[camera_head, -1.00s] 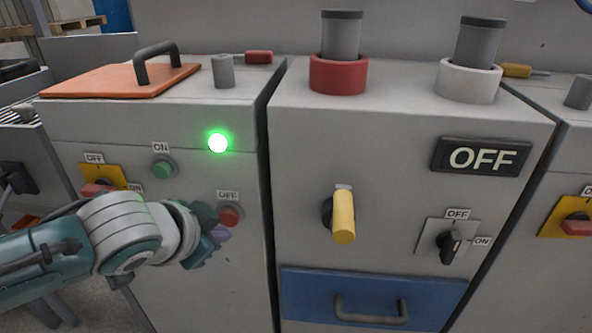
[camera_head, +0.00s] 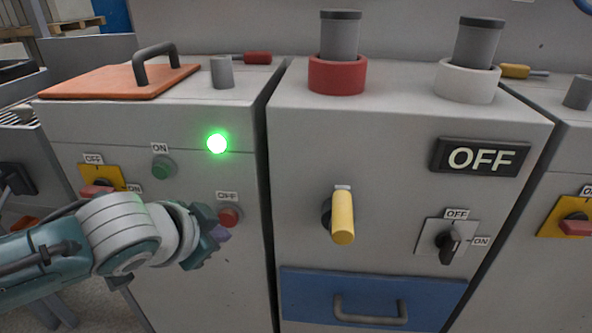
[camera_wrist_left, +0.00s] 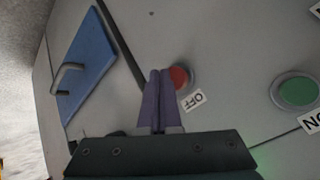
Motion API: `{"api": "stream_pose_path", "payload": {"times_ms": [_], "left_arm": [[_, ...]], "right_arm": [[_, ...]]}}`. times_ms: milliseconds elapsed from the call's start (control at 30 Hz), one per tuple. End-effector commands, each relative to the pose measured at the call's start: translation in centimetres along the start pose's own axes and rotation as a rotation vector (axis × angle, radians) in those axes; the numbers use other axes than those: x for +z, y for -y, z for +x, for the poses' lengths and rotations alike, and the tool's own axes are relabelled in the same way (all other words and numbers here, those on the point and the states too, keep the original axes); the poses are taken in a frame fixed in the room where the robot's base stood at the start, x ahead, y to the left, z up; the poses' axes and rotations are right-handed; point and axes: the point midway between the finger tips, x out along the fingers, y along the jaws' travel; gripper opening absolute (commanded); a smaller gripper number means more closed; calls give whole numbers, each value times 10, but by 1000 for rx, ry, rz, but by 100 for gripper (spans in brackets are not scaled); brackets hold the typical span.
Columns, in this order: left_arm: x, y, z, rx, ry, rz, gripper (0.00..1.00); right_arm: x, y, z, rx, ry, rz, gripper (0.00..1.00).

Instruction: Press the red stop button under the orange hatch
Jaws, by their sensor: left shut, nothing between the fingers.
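The orange hatch (camera_head: 120,80) lies flat on top of the left cabinet, with a dark arched handle. Below it, on the cabinet's front, is the red stop button (camera_head: 229,217) under an OFF label. It also shows in the left wrist view (camera_wrist_left: 180,78), partly hidden by the fingers. My left gripper (camera_head: 222,233) is shut and empty, its purple fingertips just beside and below the red button in the head view. In the left wrist view the fingertips (camera_wrist_left: 160,75) overlap the button's edge; I cannot tell whether they touch it. My right gripper is out of view.
A green ON button (camera_head: 163,167) and a lit green lamp (camera_head: 217,143) sit above and left of the red button. A yellow lever (camera_head: 343,217), a black rotary switch (camera_head: 449,245) and a blue drawer (camera_head: 373,298) are on the middle cabinet. A yellow-backed switch (camera_head: 100,180) is behind my arm.

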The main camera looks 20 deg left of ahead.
Motion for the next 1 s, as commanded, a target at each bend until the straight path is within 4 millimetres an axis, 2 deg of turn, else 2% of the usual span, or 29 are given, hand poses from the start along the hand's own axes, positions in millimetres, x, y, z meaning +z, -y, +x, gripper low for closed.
{"api": "stream_pose_path", "payload": {"times_ms": [1000], "left_arm": [[-4, 4, 6, 0, 0, 0, 0]], "right_arm": [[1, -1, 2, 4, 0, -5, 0]]}}
